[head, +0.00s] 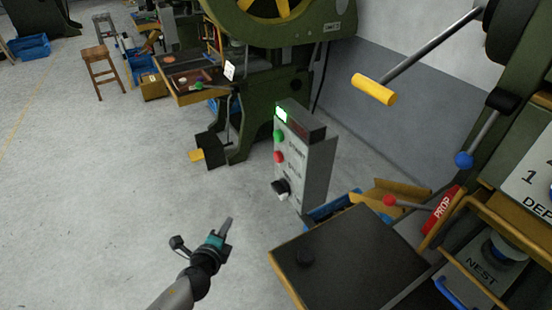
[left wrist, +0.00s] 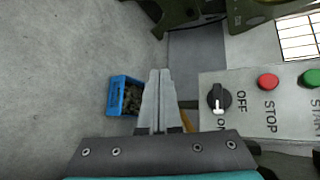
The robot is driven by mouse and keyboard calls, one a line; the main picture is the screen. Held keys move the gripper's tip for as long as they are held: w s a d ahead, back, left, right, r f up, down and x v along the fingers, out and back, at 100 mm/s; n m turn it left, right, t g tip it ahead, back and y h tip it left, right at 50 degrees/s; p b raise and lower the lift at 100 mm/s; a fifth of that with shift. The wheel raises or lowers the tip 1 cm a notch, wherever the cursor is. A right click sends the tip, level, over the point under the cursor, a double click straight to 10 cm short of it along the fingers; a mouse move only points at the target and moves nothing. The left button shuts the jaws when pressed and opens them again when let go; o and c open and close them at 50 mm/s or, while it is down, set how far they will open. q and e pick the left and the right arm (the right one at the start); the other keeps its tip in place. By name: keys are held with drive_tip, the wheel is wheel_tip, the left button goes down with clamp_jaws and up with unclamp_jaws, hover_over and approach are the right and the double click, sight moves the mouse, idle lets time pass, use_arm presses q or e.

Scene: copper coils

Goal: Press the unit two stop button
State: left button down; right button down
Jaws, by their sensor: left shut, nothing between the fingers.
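A grey control box (head: 305,155) stands between two green presses. On its face are a green start button (head: 279,135), a red stop button (head: 279,156) and a black knob (head: 281,188). No unit number is readable on it. My left gripper (head: 228,226) is shut and empty, left of the box and apart from it. In the left wrist view the shut fingers (left wrist: 159,76) lie left of the panel, where the red stop button (left wrist: 268,82) sits between the OFF/ON knob (left wrist: 219,98) and the green start button (left wrist: 311,78). My right gripper is not in view.
A dark-topped table (head: 350,255) stands at front right, beside a press with a yellow-handled lever (head: 374,89) and a red PROP bar (head: 440,208). Another press (head: 250,90) stands behind. A blue bin (left wrist: 124,95) shows in the left wrist view.

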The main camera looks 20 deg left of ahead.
sight(278, 157)
use_arm(q)
drive_tip(key=w+d+r+m+t+h, duration=0.1)
drive_tip(key=w+r+m+t, duration=0.2)
drive_tip(key=r, duration=1)
drive_tip(key=w+m, duration=0.2)
drive_tip(key=m, duration=0.1)
drive_tip(key=shift+w+d+r+t, duration=0.15)
drive_tip(key=shift+w+r+t, duration=0.1)
drive_tip(key=shift+t, duration=0.15)
drive_tip(key=shift+d, duration=0.1)
drive_tip(key=w+d, duration=0.6)
drive_tip(key=shift+w+f, duration=0.1)
idle(1.0)
drive_tip(key=shift+w+d, duration=0.25)
drive_tip(key=shift+d, duration=0.05)
drive_tip(key=shift+w+d, duration=0.35)
drive_tip(key=shift+d, duration=0.05)
idle(1.0)
drive_tip(key=shift+s+a, duration=0.65)
